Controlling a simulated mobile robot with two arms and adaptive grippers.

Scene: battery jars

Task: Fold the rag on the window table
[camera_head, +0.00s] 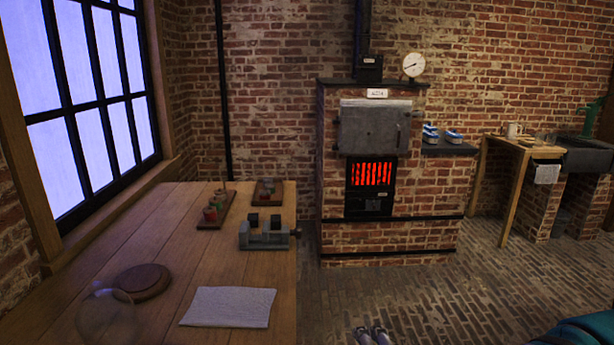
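The rag (229,307) is a pale, off-white rectangle of cloth. It lies flat on the wooden window table (185,240), close to the table's right edge. Metallic tips (373,336), which look like my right gripper, show at the bottom edge of the view. They are over the brick floor, to the right of the table and apart from the rag. Most of that gripper is cut off, so its opening cannot be told. No object shows in it. My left gripper is not in view.
A round wooden board (142,281) and a clear glass jar (106,316) are left of the rag. A grey clamp-like fixture (264,236) and two small trays (216,208) (268,192) stand farther back. A brick stove (385,200) glows beyond; the floor between is clear.

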